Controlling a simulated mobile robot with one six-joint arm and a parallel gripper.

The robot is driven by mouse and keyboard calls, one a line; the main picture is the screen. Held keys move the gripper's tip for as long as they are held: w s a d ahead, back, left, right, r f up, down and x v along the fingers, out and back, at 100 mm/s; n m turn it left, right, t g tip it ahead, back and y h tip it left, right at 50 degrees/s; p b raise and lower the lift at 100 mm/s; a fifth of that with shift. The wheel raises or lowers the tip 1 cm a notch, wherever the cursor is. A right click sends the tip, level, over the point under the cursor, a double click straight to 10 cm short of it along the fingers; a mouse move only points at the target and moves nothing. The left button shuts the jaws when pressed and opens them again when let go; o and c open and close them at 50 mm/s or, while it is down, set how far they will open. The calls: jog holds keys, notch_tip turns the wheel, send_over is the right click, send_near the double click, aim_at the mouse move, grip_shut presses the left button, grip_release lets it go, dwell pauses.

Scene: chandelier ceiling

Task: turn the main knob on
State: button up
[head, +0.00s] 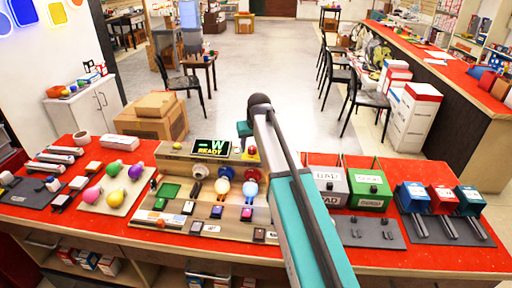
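A wooden tester panel (178,160) stands on the red-topped counter in the head view. Its small black screen (212,148) shows "-W" and "READY" in green. A small red round part (252,150) sits to the right of the screen; I cannot tell whether it is the main knob. Light bulbs in sockets stand below the screen, including a blue-based one (222,186) and another (250,190). Small switches line the panel's front. My arm crosses in front of the panel's right side and hides part of it. My gripper does not show.
Coloured bulbs lie on a board (90,205) at left. Grey and green bins (369,186) and blue, red and teal boxes (441,198) stand at right. A cardboard box (150,122) is behind the counter. Chairs and white cartons (412,118) stand farther back; the floor between is open.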

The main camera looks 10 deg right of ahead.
jog(key=shift+d+r, duration=0.1)
jog(key=shift+r, duration=0.1)
jog(key=shift+r, duration=0.2)
jog(key=b+v, duration=0.2)
jog(key=v, duration=1.1)
jog(key=shift+b, duration=0.3)
jog(key=shift+s, duration=0.1)
